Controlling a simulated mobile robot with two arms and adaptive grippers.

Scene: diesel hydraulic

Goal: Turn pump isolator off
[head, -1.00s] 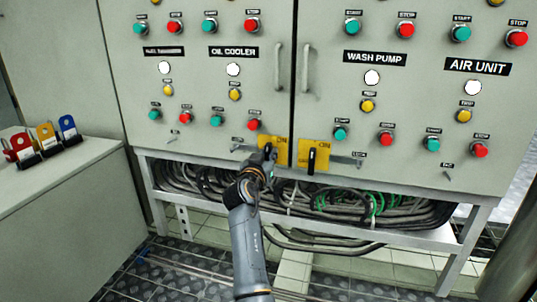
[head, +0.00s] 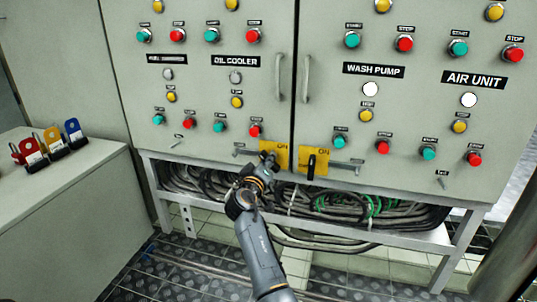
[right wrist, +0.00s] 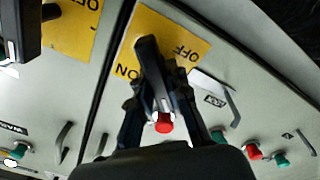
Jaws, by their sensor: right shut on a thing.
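The isolator on the left cabinet door has a yellow plate (head: 281,152) marked ON, low beside the door gap. In the right wrist view its plate (right wrist: 190,42) shows ON and OFF upside down, and its black handle (right wrist: 147,50) is tilted. My right gripper (head: 267,160) is at this isolator, its fingers (right wrist: 158,95) shut on the handle. The gripper partly hides the handle in the head view. A second isolator's yellow plate (head: 320,158), with a black upright handle (head: 311,163), is just right of it, untouched. My left gripper is not in view.
Green, red and yellow buttons cover the cabinet doors. The oil cooler lamp (head: 236,77) is grey; the wash pump lamp (head: 370,89) is white. Cables (head: 200,181) lie under the cabinet. Coloured padlocks (head: 73,131) stand on a grey box (head: 75,175) at left.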

